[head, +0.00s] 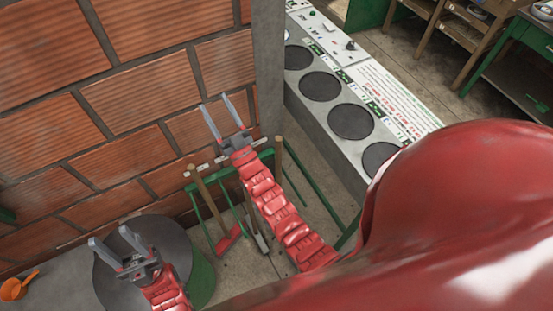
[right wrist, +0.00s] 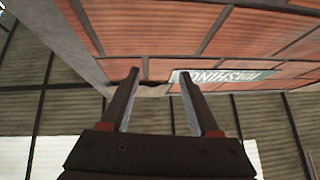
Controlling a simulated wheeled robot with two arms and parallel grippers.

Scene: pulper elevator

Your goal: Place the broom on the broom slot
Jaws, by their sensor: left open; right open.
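A green rack (head: 232,168) with small white labels stands against the brick wall in the head view. Long-handled tools hang or lean in it, with wooden handles (head: 198,183) and a red head (head: 229,239) near the floor. Which one is the broom, and which slot is the broom slot, I cannot tell. My right gripper (head: 216,102) is open and empty above the rack, close to the wall; its open fingers also show in the right wrist view (right wrist: 160,78). My left gripper (head: 112,238) is open over a round grey-topped drum, left of the rack. My right arm hides part of the rack.
The drum (head: 172,238) stands at the lower left, with an orange scoop (head: 14,289) beyond it. A grey counter (head: 310,100) with round dark plates runs to the right of a wall corner. Shelves (head: 465,30) stand at the upper right. A sign (right wrist: 225,78) is on the wall.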

